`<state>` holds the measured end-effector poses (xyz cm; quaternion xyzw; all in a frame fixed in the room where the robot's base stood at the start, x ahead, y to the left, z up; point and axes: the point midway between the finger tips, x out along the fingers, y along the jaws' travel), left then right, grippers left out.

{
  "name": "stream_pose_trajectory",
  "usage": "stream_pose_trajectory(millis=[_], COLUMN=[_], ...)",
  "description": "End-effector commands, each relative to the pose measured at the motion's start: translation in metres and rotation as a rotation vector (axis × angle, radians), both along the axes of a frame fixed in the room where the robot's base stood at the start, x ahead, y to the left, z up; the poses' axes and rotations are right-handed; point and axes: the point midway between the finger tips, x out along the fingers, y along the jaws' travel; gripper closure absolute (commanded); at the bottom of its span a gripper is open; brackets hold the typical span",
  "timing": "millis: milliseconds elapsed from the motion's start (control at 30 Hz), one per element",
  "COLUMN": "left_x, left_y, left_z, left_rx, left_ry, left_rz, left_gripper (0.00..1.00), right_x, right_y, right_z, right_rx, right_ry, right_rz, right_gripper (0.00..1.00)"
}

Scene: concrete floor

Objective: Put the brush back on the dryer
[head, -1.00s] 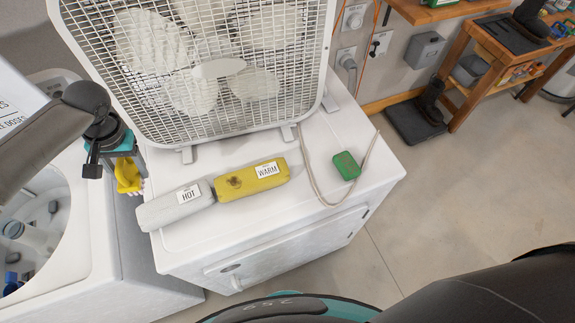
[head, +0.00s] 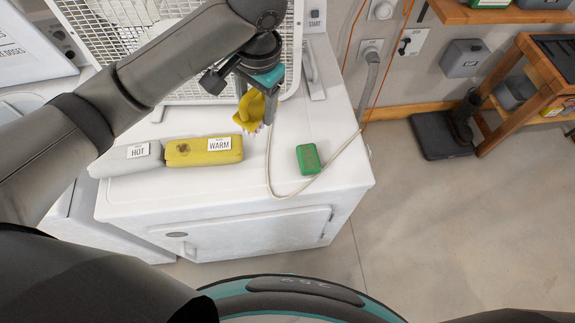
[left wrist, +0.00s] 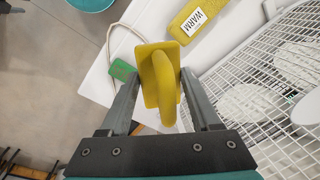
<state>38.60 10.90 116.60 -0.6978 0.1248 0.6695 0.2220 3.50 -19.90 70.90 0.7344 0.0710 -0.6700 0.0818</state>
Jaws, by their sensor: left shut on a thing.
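The brush (head: 249,112) is yellow with a looped handle and pale bristles that point down in the head view. My left gripper (head: 258,108) is shut on it. In the left wrist view the brush (left wrist: 158,72) sits between the two fingers. It is over the top of the white dryer (head: 230,190), near the fan's lower right corner. I cannot tell whether the bristles touch the dryer top. My right gripper is not in view.
A green block (head: 308,158) lies to the right by a pale cord (head: 268,175). Bare dryer top lies between.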

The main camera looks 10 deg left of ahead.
Motion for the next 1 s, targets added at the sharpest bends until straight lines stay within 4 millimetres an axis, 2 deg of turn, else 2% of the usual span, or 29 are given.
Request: stream_pose_trajectory(millis=[67, 167, 400, 600, 700, 867, 1000], left_x=[-0.001, -0.002, -0.002, -0.002, -0.002, -0.001, -0.002], left_y=[-0.002, -0.002, -0.002, -0.002, -0.002, -0.002, -0.002], left_z=[-0.003, -0.019, -0.083, -0.132, -0.147, -0.159, -0.181], left_rx=[0.001, 0.002, 0.004, 0.003, 0.002, 0.002, 0.002], left_ry=[0.0, 0.002, 0.004, 0.001, 0.0, -0.001, 0.0], left_rz=[-0.007, -0.009, -0.008, -0.01, -0.01, -0.01, -0.009], left_gripper=[0.97, 0.97, 0.97, 0.97, 0.97, 0.97, 0.97], right_x=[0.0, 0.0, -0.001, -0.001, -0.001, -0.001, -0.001], right_y=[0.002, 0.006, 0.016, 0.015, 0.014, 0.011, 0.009], right_z=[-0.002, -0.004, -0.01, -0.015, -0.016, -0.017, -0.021], right_rx=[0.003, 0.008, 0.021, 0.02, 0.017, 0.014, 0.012], right_ry=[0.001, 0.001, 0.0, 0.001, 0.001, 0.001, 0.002], right_rz=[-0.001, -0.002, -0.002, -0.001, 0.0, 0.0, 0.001], right_gripper=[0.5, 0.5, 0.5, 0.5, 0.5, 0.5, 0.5])
